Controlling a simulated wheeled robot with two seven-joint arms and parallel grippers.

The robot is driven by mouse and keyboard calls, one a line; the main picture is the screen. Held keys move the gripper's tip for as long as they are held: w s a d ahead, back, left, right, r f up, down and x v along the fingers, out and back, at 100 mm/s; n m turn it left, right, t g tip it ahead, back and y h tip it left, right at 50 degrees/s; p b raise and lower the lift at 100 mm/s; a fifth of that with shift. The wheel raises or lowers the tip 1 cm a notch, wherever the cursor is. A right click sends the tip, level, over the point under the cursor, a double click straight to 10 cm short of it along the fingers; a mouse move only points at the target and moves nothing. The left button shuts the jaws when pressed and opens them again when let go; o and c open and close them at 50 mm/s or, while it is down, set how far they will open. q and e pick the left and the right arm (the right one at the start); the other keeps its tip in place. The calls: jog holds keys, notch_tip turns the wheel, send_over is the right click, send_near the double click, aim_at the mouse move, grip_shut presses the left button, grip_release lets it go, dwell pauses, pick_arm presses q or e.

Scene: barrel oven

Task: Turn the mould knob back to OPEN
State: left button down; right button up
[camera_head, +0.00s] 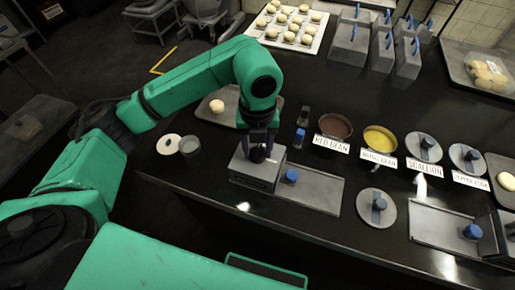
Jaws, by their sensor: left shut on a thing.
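The grey box-shaped mould (251,172) stands on the dark counter at the left end of a grey tray-like plate (318,194). My left gripper (259,150) points down onto the mould's top and is shut on the mould knob, which is dark and mostly hidden between the fingers. Which way the knob points, and any OPEN mark, cannot be made out. A blue knob (291,175) sits beside the mould on the plate. My right gripper is not in view.
Bowls of red bean (333,125) and yellow filling (380,139) stand behind to the right, with lidded containers beyond them. A round lid (376,207) lies right of the plate. A small blue-topped item (299,137) stands just behind the mould. A bun tray (288,24) is at the back.

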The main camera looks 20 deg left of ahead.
aim_at(257, 149)
pick_arm(q)
jog(key=shift+w+r, duration=0.1)
jog(key=shift+r, duration=0.05)
dwell(0.3)
jog(key=shift+c, duration=1.4)
grip_release()
notch_tip(257, 149, up, 14)
jog(key=shift+r+p, duration=0.2)
jog(key=shift+p, duration=0.15)
